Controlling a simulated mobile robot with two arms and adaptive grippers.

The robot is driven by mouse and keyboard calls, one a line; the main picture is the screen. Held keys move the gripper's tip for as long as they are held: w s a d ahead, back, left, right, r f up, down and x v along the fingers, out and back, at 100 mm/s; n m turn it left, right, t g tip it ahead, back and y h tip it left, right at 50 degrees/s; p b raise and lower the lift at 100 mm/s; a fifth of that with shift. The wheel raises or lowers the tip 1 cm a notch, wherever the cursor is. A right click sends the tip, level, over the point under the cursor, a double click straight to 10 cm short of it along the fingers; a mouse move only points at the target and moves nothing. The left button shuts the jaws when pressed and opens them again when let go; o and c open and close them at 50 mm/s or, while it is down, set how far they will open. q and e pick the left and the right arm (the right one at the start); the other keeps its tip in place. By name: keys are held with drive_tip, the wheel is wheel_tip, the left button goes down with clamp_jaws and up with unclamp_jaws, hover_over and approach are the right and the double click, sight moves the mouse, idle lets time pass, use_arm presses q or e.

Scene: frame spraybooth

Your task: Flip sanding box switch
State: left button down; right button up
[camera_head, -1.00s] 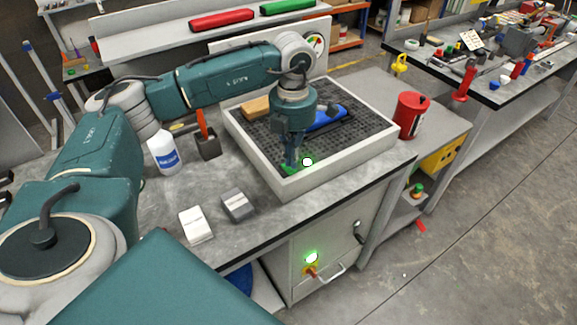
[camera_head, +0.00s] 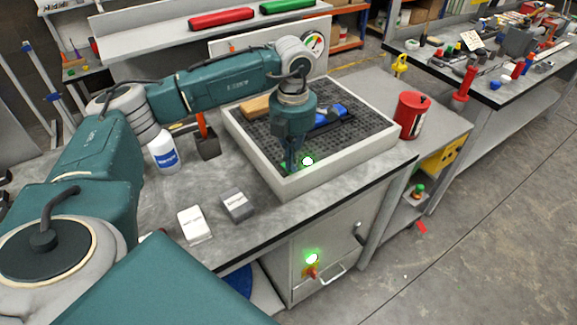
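The sanding box is a pale tray (camera_head: 345,158) with a black perforated grid, set on the workbench. A yellow and red switch (camera_head: 311,272) is on the cabinet front below it, with a lit green lamp (camera_head: 312,258) just above. Another lit green-white lamp (camera_head: 307,161) shows at the tray's front wall. My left gripper (camera_head: 290,164) points down at the tray's front inner corner, close to that lamp. A small green patch shows beside its fingertips and is mostly hidden by them. The finger gap is too small to make out. My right gripper is out of view.
A wooden block (camera_head: 256,106) and a blue tool (camera_head: 331,115) lie on the grid. A red can (camera_head: 410,115) stands right of the tray. A white bottle (camera_head: 163,152), dark holder (camera_head: 208,147) and two small boxes (camera_head: 237,205) stand to the left.

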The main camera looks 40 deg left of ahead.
use_arm(q)
drive_tip(key=shift+f+b, duration=0.3)
drive_tip(key=shift+f, duration=0.1)
drive_tip(key=shift+s+r, duration=0.1)
drive_tip(key=shift+r+p, duration=0.7)
drive_tip(key=shift+r, duration=0.1)
drive_tip(key=shift+r+p, duration=1.55)
drive_tip(key=shift+r, duration=1.1)
